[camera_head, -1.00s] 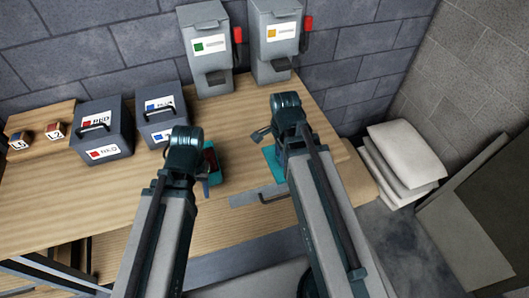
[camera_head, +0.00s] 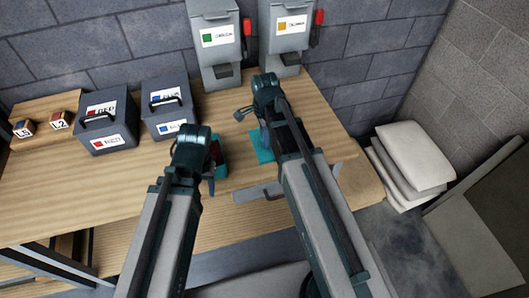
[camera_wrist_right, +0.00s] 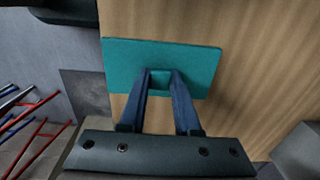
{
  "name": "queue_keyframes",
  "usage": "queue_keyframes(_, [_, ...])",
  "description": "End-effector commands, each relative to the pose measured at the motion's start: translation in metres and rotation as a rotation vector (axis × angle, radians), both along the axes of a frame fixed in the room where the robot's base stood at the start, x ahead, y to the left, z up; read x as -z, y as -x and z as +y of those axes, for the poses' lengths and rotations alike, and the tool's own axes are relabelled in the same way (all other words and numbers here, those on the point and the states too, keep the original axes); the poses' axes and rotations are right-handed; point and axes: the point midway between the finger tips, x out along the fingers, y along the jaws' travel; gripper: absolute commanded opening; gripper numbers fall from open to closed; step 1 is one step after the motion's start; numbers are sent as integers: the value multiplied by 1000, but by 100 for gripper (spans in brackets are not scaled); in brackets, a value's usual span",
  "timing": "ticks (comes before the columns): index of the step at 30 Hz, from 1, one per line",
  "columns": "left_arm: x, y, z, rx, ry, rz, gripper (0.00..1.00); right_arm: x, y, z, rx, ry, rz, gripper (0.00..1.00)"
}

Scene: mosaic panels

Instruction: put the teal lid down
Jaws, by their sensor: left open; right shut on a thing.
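The teal lid (camera_head: 262,154) is a flat rectangle with a small raised grip in its middle. In the right wrist view the lid (camera_wrist_right: 125,65) lies across the fingertips of my right gripper (camera_wrist_right: 160,80), which is shut on that grip. The lid is over the right part of the wooden table; I cannot tell whether it touches the wood. My right arm hides part of it in the head view. My left gripper (camera_head: 211,172) is open beside a teal open box (camera_head: 221,170) with something red inside. My left arm partly hides this box.
Two grey bins (camera_head: 104,122) (camera_head: 168,110), labelled red and blue, stand at the back left of the table (camera_head: 60,190). Two grey dispensers (camera_head: 222,72) (camera_head: 283,60) stand against the wall. Small labelled blocks (camera_head: 61,120) sit far left. Bare wood lies between the bins and the front edge.

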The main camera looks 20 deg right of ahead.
Motion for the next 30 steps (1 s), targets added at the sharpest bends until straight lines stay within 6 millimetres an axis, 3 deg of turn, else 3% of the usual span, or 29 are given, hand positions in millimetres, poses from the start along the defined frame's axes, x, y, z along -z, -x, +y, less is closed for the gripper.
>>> queue_keyframes(1, [11,0,0,0,0,0,50,11,0,0,0,0,0,0])
queue_keyframes(10, [18,0,0,0,0,0,50,18,0,0,0,0,0,0])
queue_keyframes(18, [49,0,0,0,0,0,50,49,0,0,0,0,0,0])
queue_keyframes(30, [51,0,0,0,0,0,50,51,0,0,0,0,0,0])
